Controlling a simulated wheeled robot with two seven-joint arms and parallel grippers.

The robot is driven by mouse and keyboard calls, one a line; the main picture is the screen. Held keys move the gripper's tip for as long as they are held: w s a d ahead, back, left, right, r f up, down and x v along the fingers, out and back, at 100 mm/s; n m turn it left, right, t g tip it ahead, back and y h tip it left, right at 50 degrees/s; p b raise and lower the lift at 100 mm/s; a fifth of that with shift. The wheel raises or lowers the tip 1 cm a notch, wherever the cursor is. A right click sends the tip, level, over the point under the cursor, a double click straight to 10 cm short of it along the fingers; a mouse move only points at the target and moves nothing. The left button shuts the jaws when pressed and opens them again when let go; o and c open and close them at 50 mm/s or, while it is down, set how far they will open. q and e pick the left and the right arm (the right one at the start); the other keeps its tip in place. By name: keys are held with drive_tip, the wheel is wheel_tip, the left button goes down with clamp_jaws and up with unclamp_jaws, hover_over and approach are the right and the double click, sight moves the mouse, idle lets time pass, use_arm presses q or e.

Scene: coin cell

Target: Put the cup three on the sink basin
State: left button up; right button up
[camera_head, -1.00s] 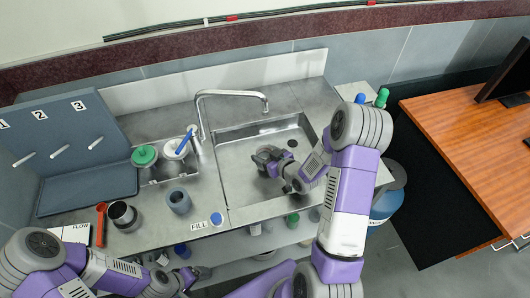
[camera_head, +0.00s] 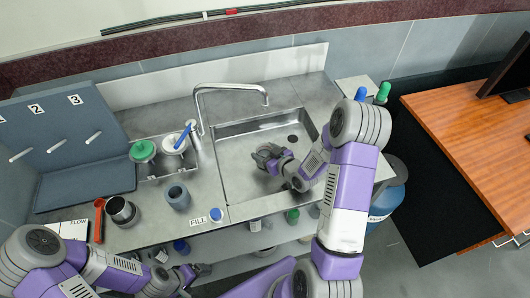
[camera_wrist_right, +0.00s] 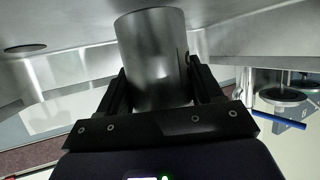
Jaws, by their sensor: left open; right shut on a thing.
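My right gripper (camera_head: 268,158) is over the sink basin (camera_head: 235,148), toward its left half. In the right wrist view it is shut on a grey metal cup (camera_wrist_right: 153,50), with one finger on each side. In the head view the cup is hard to make out against the gripper, and I cannot tell whether its base touches the basin floor. My left gripper (camera_head: 200,270) is open and low in front of the counter, with nothing seen in it.
A faucet (camera_head: 200,110) stands behind the basin's left side. The basin's right part is clear around the drain.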

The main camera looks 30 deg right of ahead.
drive_tip(key=shift+f, duration=0.2)
drive_tip(key=o, duration=1.3)
drive_tip(key=shift+o, duration=0.2)
wheel_tip(320, 180, up, 10)
drive_tip(key=p, duration=0.2)
